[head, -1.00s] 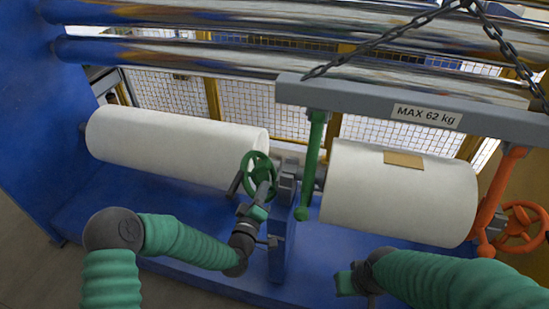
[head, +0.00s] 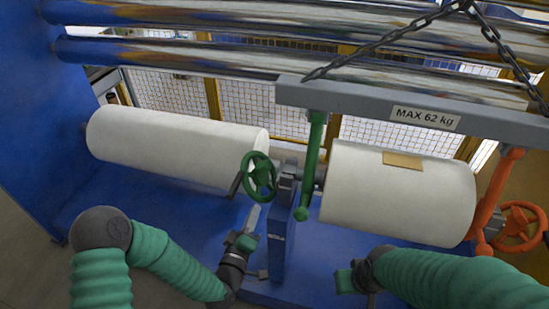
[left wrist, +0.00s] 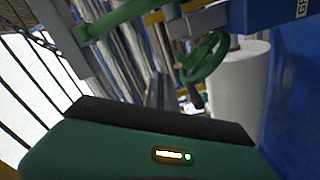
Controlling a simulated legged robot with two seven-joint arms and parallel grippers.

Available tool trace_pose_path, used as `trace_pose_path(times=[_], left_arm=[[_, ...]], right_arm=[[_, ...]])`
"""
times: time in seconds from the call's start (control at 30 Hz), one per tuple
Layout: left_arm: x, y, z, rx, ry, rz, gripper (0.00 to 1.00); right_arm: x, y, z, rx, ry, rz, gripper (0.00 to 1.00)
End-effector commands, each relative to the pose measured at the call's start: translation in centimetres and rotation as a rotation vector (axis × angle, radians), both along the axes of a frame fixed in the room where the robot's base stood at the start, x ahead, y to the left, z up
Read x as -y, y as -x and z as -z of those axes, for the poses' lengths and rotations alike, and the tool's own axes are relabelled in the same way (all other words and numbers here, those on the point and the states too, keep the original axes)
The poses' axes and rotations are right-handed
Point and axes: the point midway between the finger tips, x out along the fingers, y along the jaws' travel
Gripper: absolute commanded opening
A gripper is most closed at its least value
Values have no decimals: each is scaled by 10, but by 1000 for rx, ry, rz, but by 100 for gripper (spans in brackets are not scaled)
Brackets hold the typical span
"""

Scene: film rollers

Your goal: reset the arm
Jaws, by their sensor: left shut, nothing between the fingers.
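My left gripper (head: 252,214) is shut and empty, just below the green handwheel (head: 259,176) and left of the blue post (head: 283,235). There is a visible gap between its tip and the wheel. In the left wrist view the green handwheel (left wrist: 205,60) shows beyond the fingers (left wrist: 159,90), with a white roll (left wrist: 240,85) behind it. My right gripper (head: 350,280) is low in the head view, in front of the right white roll (head: 400,200); its fingers are too small and hidden to read.
A long white roll (head: 175,145) lies at the left. A grey beam (head: 370,105) marked "MAX 62 kg" hangs on chains, with a green hook arm (head: 312,160) and an orange arm (head: 490,200). An orange handwheel (head: 520,225) is at the right.

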Motion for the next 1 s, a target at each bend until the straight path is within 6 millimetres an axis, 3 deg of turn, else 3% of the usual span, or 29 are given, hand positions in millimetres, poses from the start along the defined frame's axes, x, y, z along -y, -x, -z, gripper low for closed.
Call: trace_pose_path(times=[0.33, 0.47, 0.53, 0.67, 0.8, 0.9, 1.0], left_arm=[[1, 0, 2, -11, -27, 13, 0], [2, 6, 19, -114, -246, 104, 0], [-11, 17, 34, -222, -445, 166, 0], [-66, 57, 51, -481, -788, 246, 0], [-128, 125, 40, -772, -988, 308, 0], [-151, 173, 27, -931, -1024, 360, 0], [-160, 204, 19, -1020, -1020, 401, 0]], right_arm=[[0, 0, 0, 0, 0, 0, 0], [0, 0, 0, 0, 0, 0, 0], [0, 0, 0, 0, 0, 0, 0], [0, 0, 0, 0, 0, 0, 0], [0, 0, 0, 0, 0, 0, 0], [0, 0, 0, 0, 0, 0, 0], [0, 0, 0, 0, 0, 0, 0]])
